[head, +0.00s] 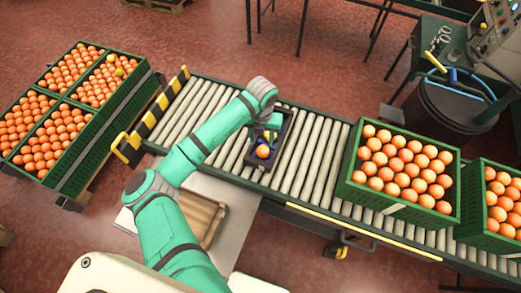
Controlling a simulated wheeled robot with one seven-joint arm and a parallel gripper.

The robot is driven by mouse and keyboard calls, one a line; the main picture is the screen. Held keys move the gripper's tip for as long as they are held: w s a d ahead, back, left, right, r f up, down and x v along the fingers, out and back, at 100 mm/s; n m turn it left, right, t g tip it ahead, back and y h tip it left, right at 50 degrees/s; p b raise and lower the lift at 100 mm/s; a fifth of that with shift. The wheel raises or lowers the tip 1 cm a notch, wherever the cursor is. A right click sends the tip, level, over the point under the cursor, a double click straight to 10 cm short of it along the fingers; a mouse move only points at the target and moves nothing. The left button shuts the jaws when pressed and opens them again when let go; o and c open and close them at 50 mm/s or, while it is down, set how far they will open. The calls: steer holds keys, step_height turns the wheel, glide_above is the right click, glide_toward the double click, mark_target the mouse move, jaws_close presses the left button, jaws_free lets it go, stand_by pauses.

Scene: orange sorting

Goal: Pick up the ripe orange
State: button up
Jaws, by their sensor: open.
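One orange fruit (263,152) shows in a dark tray (285,144) on the roller conveyor, just below my gripper (266,139) in the picture. It looks evenly orange, which fits a ripe orange. Blue and yellow bits show beside it, too small to make out. My green arm reaches over from the lower left, and its wrist hides part of the tray. My gripper is open and small in the view. I cannot tell whether it touches the orange.
Green crates full of oranges (350,190) (466,228) stand on the conveyor (325,150) to the right. More crates (130,93) stand at the left, with a few yellowish fruits. A wooden tray (218,222) lies before the conveyor. A dark bin (440,115) stands behind. Rollers left of the tray are bare.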

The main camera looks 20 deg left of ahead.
mark_target(263, 149)
steer(key=f, duration=0.2)
steer(key=d+f, duration=0.1)
steer(key=shift+f, duration=0.35)
steer(key=f, duration=0.5)
steer(key=shift+w+a, duration=0.15)
steer(key=shift+a, duration=0.1)
steer(key=shift+w+f, duration=0.15)
steer(key=shift+f, duration=0.15)
